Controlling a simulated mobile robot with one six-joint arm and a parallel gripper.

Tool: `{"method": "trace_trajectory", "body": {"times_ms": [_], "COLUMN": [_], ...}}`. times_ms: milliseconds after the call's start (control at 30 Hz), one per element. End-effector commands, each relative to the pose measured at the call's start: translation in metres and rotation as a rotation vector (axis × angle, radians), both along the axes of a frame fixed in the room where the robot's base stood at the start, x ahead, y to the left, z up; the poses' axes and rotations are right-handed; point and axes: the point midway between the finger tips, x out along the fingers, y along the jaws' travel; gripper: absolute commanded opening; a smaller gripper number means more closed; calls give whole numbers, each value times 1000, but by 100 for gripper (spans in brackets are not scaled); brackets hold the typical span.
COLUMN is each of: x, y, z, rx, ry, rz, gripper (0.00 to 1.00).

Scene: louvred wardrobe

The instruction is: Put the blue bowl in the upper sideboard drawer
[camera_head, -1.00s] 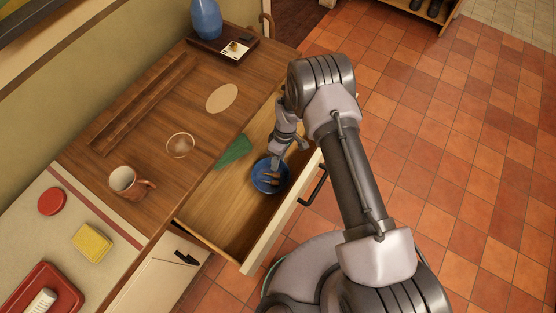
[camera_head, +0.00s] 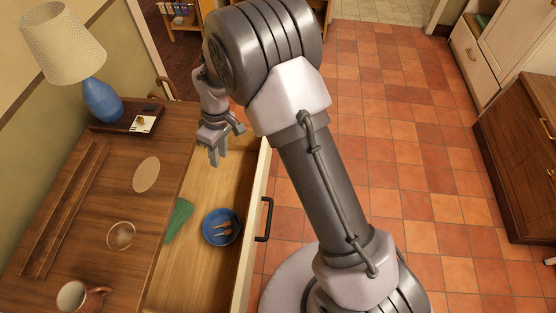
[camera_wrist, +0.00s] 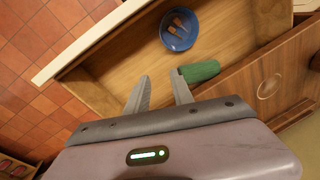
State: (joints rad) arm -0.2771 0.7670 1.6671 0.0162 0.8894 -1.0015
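The blue bowl (camera_head: 221,228) lies inside the open upper sideboard drawer (camera_head: 205,185), with a few small brownish pieces in it. It also shows in the wrist view (camera_wrist: 179,30), resting on the drawer floor. My gripper (camera_head: 217,158) is above the far part of the drawer, apart from the bowl. In the wrist view its two fingers (camera_wrist: 160,92) are spread with nothing between them. A green item (camera_head: 178,220) lies in the drawer beside the bowl, to its left.
The sideboard top (camera_head: 110,200) holds a mug (camera_head: 78,296), a glass coaster-like disc (camera_head: 121,235), an oval mat (camera_head: 146,175) and a tray (camera_head: 128,121) near a blue lamp (camera_head: 102,100). The drawer's black handle (camera_head: 267,219) sticks out over open tiled floor (camera_head: 400,150).

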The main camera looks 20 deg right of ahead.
Motion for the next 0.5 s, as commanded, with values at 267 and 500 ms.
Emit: {"method": "trace_trajectory", "body": {"times_ms": [267,500], "x": [-110,-218], "y": [-96,-131], "z": [237,266], "rx": [114,255], "ry": [-217,-310], "rz": [-741,-1182], "gripper": [28,28]}}
